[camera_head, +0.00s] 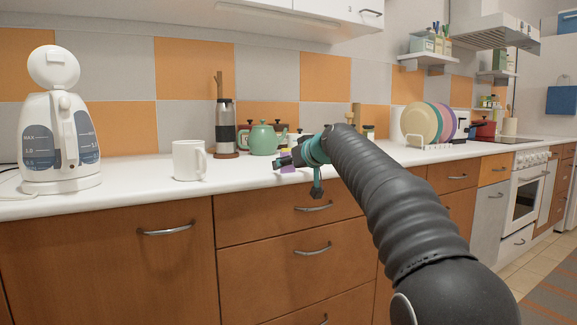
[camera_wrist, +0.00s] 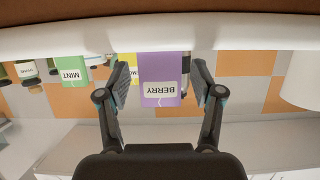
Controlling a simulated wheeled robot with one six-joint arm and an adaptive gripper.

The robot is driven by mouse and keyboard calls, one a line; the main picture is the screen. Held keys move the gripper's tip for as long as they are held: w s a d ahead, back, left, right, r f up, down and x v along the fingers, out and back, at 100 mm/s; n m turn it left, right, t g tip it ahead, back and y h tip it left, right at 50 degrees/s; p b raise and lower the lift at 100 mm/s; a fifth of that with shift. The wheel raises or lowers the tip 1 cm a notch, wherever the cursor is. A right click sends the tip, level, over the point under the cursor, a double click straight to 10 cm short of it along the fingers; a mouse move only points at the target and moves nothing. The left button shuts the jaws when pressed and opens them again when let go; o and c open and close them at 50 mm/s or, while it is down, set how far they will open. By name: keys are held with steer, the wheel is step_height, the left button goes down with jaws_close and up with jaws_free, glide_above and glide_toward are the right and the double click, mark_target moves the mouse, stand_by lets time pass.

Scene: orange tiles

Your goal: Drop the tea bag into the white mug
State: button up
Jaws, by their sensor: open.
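The white mug (camera_head: 187,161) stands upright on the counter, left of my gripper (camera_head: 287,160). A white rounded shape at the right edge of the wrist view (camera_wrist: 303,80) looks like the mug. In the upside-down wrist view, my gripper (camera_wrist: 160,88) is open. A purple packet labelled BERRY (camera_wrist: 160,72) appears between its fingers, with a visible gap on each side. A green MINT packet (camera_wrist: 71,70) and part of a yellow one (camera_wrist: 131,68) are nearby. I cannot tell which packet is the tea bag. My gripper mostly hides the packets in the head view.
A white kettle (camera_head: 62,135) stands left of the mug. A French press (camera_head: 225,128) and green teapot (camera_head: 263,138) stand behind, near the tiled wall. A plate rack (camera_head: 432,143) is farther right. The counter (camera_head: 232,173) is clear between mug and gripper.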

steer(key=b+v, duration=0.1)
steer(key=v, duration=1)
steer(key=shift+s, duration=0.1)
steer(key=s+d+f+m+g+h, duration=0.1)
steer(key=s+d+f+h, duration=0.1)
steer(key=s+d+f, duration=0.2)
steer(key=s+d+f+m+g+h, duration=0.1)
steer(key=s+d+f, duration=0.3)
steer(key=s+f, duration=0.6)
steer(key=s+m+h, duration=0.1)
steer(key=s, duration=0.4)
steer(key=shift+d+f+m+g, duration=0.3)
steer(key=shift+d+g, duration=0.05)
steer(key=shift+g, duration=0.05)
steer(key=s+d+f+m+g+h, duration=0.1)
steer(key=s+d+f, duration=0.1)
steer(key=s+f, duration=0.4)
steer(key=s+d+f+m+g+h, duration=0.1)
steer(key=s+d+f, duration=0.2)
steer(key=s+f, duration=0.4)
steer(key=s+d+f+m+g+h, duration=0.1)
steer(key=s+d+f, duration=0.1)
steer(key=s+f, duration=0.5)
steer(key=shift+s+d+f+h, duration=0.15)
steer(key=shift+s+d+h, duration=0.2)
steer(key=shift+s, duration=0.1)
steer(key=shift+c, duration=0.9)
steer(key=shift+s+d+f, duration=0.15)
steer(key=shift+s+f, duration=0.15)
steer(key=shift+c, duration=1.4)
